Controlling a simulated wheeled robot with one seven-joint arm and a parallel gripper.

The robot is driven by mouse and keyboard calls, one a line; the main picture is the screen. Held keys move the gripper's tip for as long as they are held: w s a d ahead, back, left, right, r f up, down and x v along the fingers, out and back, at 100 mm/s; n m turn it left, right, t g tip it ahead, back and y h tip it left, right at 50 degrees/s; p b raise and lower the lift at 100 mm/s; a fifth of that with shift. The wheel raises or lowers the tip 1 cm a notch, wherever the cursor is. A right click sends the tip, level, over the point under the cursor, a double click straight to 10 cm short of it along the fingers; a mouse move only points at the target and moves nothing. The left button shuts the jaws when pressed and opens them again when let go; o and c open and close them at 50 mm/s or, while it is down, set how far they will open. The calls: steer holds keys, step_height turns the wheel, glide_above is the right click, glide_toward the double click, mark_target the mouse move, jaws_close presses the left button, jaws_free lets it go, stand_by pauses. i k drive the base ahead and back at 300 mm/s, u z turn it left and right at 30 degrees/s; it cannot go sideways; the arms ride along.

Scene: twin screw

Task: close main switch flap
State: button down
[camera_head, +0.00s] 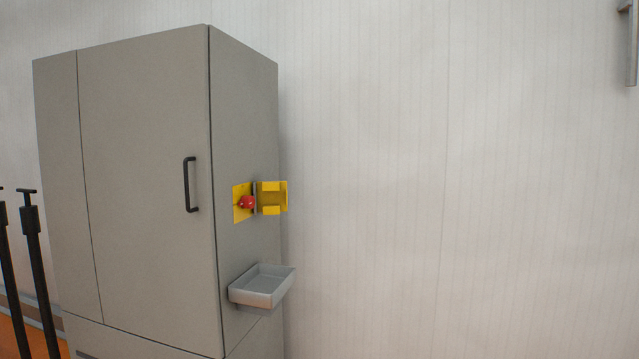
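The main switch is a red knob (247,202) on a yellow plate (238,214) on the right side of a grey cabinet (145,170). Its yellow flap (272,198) stands open to the right of the knob, swung out from a dark hinge edge. The red knob is uncovered. My gripper is not in view.
A grey open tray (262,286) juts from the cabinet side below the switch. A black handle (190,185) sticks out from the cabinet front. Black posts (38,260) stand at the left. The space in front of the white wall (450,200) at the right looks clear.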

mark_target(270, 197)
steer(key=u, duration=0.15)
steer(key=i, duration=1.15)
steer(key=u, duration=0.4)
